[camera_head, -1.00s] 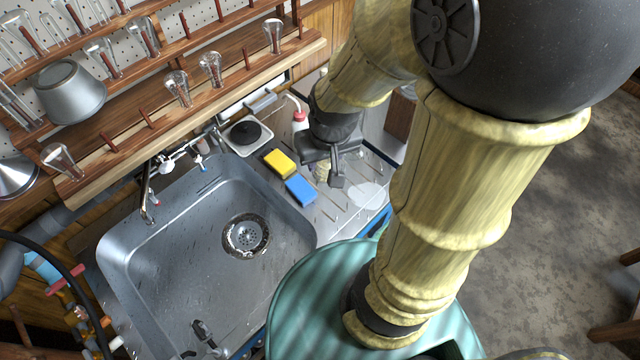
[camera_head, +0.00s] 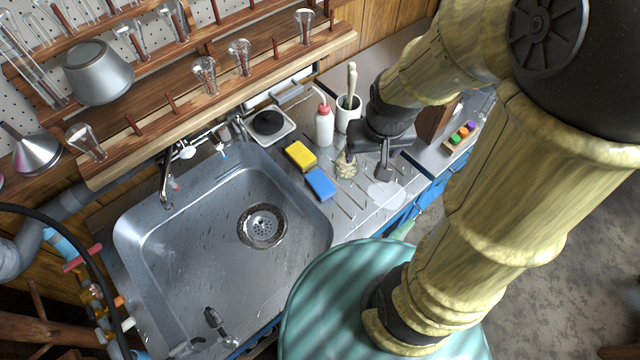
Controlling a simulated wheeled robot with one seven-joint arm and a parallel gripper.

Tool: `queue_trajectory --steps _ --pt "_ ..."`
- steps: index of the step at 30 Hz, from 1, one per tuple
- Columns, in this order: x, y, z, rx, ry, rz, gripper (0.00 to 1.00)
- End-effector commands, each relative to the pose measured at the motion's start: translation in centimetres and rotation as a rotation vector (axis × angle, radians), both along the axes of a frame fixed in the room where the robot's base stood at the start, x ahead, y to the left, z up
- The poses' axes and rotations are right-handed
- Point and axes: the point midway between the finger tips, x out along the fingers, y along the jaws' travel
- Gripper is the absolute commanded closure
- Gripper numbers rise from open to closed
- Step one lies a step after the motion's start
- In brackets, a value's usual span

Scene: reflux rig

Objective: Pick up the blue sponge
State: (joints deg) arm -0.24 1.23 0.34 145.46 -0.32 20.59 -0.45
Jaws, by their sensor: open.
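The blue sponge (camera_head: 321,184) lies flat on the metal counter at the right rim of the sink, in the middle of the head view. A yellow sponge (camera_head: 300,155) lies just behind it, close to its far end. My gripper (camera_head: 366,164) is to the right of the blue sponge, pointing down over the counter. It is open and apart from the sponge. Its two dark fingers show, with a small glass or wire item (camera_head: 346,166) near the left one. Its exact height above the counter is hard to tell.
The sink (camera_head: 190,270) is left of the sponges. A white bottle with a red cap (camera_head: 324,122), a white cup (camera_head: 348,112) and a hotplate (camera_head: 268,124) stand behind. Thin rods (camera_head: 352,200) lie right of the blue sponge. A glassware shelf (camera_head: 180,110) runs along the wall.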

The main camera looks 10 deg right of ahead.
Motion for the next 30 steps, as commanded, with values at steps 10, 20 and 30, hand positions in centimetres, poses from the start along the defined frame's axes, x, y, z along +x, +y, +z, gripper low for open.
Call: queue_trajectory --steps 10,20,30 --pt "7.4 4.1 -7.7 -0.04 0.134 0.277 0.22" --pt "11.3 7.7 -13.1 -0.052 0.218 0.462 0.22" --pt "11.3 8.1 -13.1 -0.053 0.219 0.47 0.22"
